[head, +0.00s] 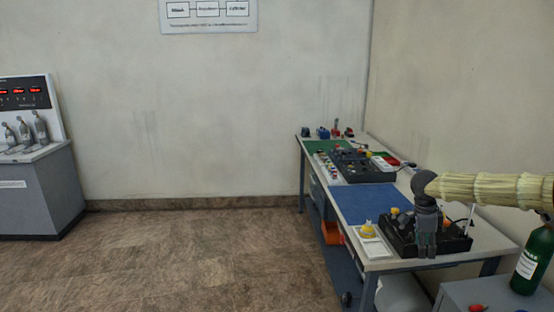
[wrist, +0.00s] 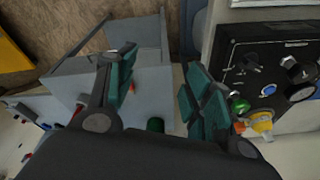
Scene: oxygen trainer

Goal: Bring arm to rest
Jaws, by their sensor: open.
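My arm, in a cream ribbed sleeve (head: 485,189), reaches in from the right edge of the head view. My gripper (head: 427,250) hangs pointing down in front of the black control box (head: 462,243) at the near end of the workbench (head: 383,263). In the wrist view my gripper (wrist: 160,88) has its two teal-padded fingers spread, with nothing held between them. The black panel with knobs (wrist: 268,75) lies to the right of the fingers there. I cannot tell whether the gripper touches the box.
A blue mat (head: 370,204) and a second dark panel (head: 362,167) lie farther along the bench. A yellow-topped item (head: 367,229) stands at its left edge. A green cylinder (head: 531,262) stands on a grey cabinet (head: 470,296) at right. The floor (head: 190,260) at left is clear.

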